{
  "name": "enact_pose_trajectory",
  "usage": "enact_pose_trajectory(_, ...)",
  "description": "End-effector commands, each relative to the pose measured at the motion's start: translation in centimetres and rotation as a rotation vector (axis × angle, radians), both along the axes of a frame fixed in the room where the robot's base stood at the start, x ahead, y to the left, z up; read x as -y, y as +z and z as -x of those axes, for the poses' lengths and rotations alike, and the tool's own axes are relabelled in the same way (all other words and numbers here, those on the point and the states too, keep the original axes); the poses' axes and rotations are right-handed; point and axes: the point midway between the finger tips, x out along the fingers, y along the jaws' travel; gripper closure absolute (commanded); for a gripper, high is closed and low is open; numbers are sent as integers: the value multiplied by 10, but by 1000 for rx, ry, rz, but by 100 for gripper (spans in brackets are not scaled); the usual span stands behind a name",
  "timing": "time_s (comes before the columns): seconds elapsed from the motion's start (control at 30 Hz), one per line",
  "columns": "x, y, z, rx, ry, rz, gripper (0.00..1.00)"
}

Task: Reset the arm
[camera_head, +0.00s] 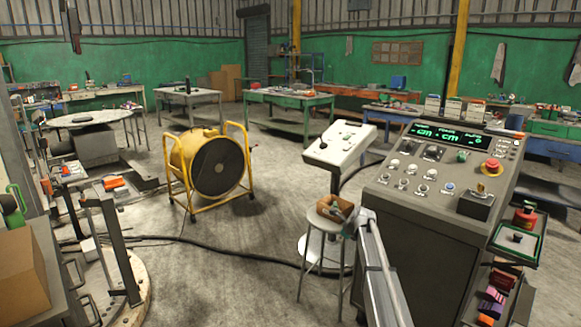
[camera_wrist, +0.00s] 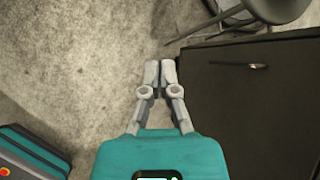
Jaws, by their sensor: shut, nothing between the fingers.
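My gripper (camera_wrist: 160,72) shows in the wrist view with its two grey fingers together and nothing between them. It hangs over bare concrete floor, just left of a dark cabinet side. In the head view my arm reaches up from the bottom edge, and my gripper (camera_head: 349,226) is at its far end, small and partly hidden. It appears close to a small stool (camera_head: 322,222) that bears an orange-brown box (camera_head: 335,207); I cannot tell whether they touch.
A grey control console (camera_head: 420,235) stands close on the right of my arm. A white pedestal panel (camera_head: 340,143) stands behind the stool. A yellow drum in a frame (camera_head: 195,160) is left of centre. A black cable (camera_head: 230,250) crosses the floor. Open floor lies around the drum.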

Motion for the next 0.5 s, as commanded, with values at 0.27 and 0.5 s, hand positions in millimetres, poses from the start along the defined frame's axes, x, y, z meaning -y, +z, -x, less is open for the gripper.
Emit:
enact_pose_trajectory(0.27,-20,-13,100,-5,389,261,100)
enact_pose_trajectory(0.5,-30,-22,180,-11,741,452,100)
